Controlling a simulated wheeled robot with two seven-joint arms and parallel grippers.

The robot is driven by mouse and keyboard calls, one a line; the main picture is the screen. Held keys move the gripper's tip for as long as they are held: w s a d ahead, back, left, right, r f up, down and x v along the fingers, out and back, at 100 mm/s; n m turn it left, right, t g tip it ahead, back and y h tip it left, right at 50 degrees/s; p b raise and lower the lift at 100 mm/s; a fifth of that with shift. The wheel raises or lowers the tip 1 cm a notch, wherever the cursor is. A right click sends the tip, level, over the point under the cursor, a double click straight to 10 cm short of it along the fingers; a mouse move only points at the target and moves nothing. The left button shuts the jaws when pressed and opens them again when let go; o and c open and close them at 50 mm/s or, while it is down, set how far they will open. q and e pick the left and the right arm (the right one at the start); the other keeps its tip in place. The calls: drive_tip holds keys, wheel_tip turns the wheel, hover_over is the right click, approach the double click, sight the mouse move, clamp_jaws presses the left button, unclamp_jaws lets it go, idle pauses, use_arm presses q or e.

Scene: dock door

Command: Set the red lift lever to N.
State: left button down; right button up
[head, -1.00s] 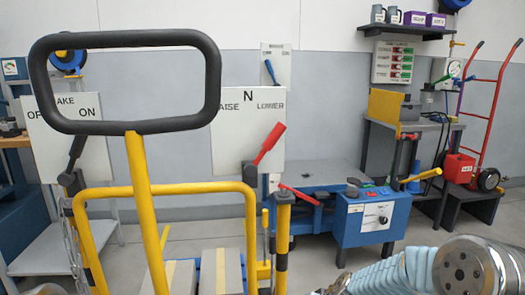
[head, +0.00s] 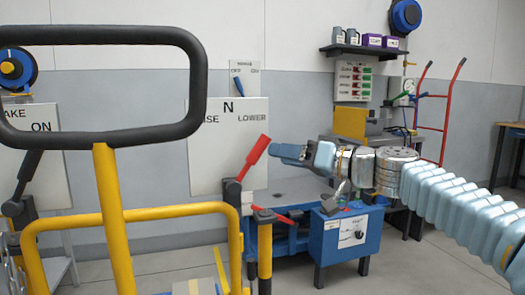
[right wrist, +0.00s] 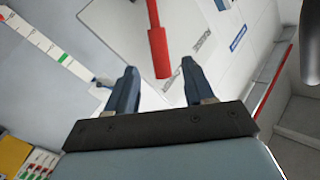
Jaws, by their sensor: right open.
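The red lift lever (head: 256,158) stands in front of a pale plate (head: 225,150) marked RAISE, N and LOWER. It leans up and to the right from its dark pivot, toward the LOWER side and away from the N. My right gripper (head: 273,151) is open just right of the red handle, reaching in from the right. In the right wrist view the red lever (right wrist: 158,45) comes down from the top, its end between the open fingertips (right wrist: 158,67) in the picture. I cannot tell whether they touch. My left gripper is not in view.
A yellow-framed cart with a black loop handle (head: 190,85) stands close on the left. A second plate (head: 40,150) with a black lever is behind it. A blue lift table (head: 345,235) with a thin red lever (head: 272,214) stands below my right gripper.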

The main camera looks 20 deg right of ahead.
sight(263, 150)
drive_tip(key=x, duration=0.6)
drive_tip(key=shift+a+p, duration=0.1)
drive_tip(key=shift+p, duration=0.25)
clamp_jaws()
